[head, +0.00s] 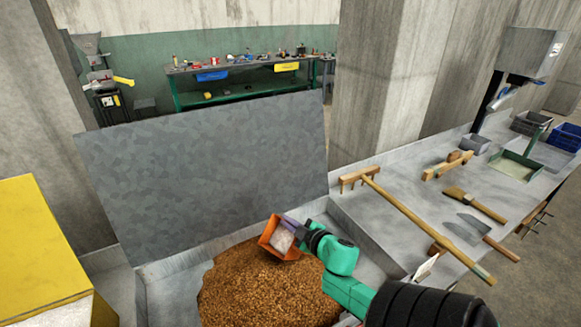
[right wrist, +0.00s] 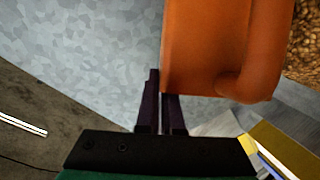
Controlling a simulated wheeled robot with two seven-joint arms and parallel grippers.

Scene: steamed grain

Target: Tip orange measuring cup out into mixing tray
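The orange measuring cup (head: 267,242) is in my right gripper (head: 291,224), above the grain in the mixing tray (head: 165,298). The cup is tilted, and pale whitish contents show in its mouth. In the right wrist view, the dark fingers of my right gripper (right wrist: 160,105) are close together at the edge of the orange cup (right wrist: 205,45), whose curved handle is to the right. The exact contact is partly hidden. The tray holds a wide heap of brown grain (head: 265,290). My left gripper is not in view.
A large grey panel (head: 205,175) stands upright behind the tray. A wooden rake (head: 420,220), a brush (head: 475,204) and a trowel (head: 470,230) lie on the bench to the right. A yellow box (head: 40,245) is at the left.

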